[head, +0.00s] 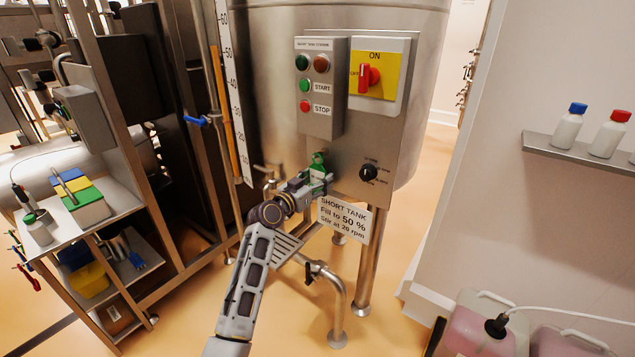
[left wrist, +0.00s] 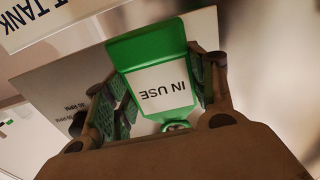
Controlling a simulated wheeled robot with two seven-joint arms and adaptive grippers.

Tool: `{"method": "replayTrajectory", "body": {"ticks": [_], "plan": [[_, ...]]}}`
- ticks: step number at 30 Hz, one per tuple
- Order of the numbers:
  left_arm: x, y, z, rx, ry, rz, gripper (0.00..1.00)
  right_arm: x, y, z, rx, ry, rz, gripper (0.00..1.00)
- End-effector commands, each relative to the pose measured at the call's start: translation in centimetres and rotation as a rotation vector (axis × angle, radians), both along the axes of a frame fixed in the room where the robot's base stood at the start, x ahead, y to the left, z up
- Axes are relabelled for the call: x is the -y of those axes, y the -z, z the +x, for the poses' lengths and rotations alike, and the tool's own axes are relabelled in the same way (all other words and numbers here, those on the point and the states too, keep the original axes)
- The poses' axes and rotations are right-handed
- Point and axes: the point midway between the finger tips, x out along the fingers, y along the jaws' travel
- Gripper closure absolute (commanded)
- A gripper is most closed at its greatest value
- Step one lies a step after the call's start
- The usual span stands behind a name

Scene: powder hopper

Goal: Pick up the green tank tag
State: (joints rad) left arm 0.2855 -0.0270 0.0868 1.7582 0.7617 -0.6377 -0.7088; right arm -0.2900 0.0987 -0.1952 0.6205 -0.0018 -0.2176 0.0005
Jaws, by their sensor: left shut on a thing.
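The green tank tag (left wrist: 148,45) fills the middle of the left wrist view, with a white label reading "IN USE" that appears upside down there. My left gripper (left wrist: 165,85) has a finger on each side of the tag and is shut on it. In the head view the tag (head: 317,160) shows as a small green shape at the tip of my left gripper (head: 318,178), in front of the steel tank's lower panel. A small green ring shows at the tag's end near the gripper's palm. My right gripper is not in view.
The control panel (head: 320,85) and yellow ON/OFF switch plate (head: 378,68) are above the gripper. A "SHORT TANK" sign (head: 343,220) is just below right. A steel cart (head: 110,200) stands left; a shelf with bottles (head: 580,153) is at right.

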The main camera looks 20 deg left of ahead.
Motion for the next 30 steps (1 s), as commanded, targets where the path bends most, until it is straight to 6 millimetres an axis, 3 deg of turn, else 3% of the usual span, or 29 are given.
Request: {"method": "replayTrajectory", "body": {"ticks": [13, 20, 30], "plan": [[0.0, -1.6, -0.1, 0.001, 0.0, 0.002, 0.66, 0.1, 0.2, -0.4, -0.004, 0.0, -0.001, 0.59], [-0.8, -1.4, -2.1, 0.001, -0.001, 0.002, 0.66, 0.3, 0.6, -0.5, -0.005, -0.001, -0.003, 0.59], [-2.5, -1.3, -6.9, 0.0, 0.0, 0.002, 0.66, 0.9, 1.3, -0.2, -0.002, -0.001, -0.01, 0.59]]}}
